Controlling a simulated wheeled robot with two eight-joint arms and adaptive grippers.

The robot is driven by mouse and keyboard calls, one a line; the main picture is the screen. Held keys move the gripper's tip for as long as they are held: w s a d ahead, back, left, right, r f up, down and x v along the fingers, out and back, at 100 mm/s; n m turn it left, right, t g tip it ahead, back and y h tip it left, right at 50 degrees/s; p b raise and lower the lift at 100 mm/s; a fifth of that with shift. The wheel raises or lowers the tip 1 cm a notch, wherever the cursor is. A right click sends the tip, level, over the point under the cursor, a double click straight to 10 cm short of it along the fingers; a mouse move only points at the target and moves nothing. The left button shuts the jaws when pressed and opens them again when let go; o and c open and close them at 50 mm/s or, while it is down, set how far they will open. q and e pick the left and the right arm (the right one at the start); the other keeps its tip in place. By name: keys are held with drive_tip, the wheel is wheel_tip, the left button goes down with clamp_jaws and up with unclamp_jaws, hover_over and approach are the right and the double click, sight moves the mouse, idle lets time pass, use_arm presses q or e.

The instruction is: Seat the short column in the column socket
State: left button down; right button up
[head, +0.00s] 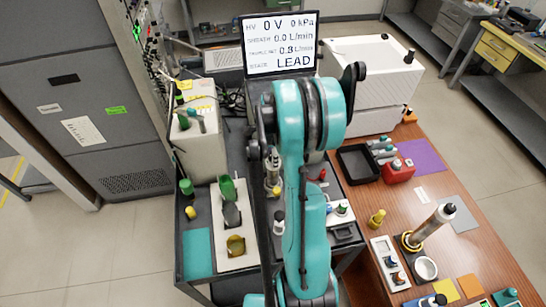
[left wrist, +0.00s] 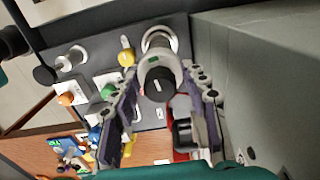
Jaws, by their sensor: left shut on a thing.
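In the left wrist view my left gripper (left wrist: 160,92) is shut on the short column, its two fingers on either side. The short column (left wrist: 158,70) is a pale metal cylinder with a dark end cap facing the camera. A pale ring (left wrist: 160,38), which looks like the column socket, shows just behind the column's far end. I cannot tell whether the column is inside it or only in front of it. In the head view a metal cylinder (head: 272,168) stands upright beside my teal left arm, which hides much of the cart there. My right gripper is not in view.
A grey box wall (left wrist: 255,80) is close to the right finger. A screen (head: 280,42) reads LEAD.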

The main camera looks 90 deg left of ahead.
use_arm(q)
drive_tip(key=shift+f, duration=0.15)
drive_tip(key=c, duration=0.8)
unclamp_jaws()
drive_tip(key=shift+r, duration=0.25)
wheel_tip(320, 180, up, 12)
drive_tip(key=shift+f+p, duration=0.1)
drive_tip(key=shift+p, duration=0.8)
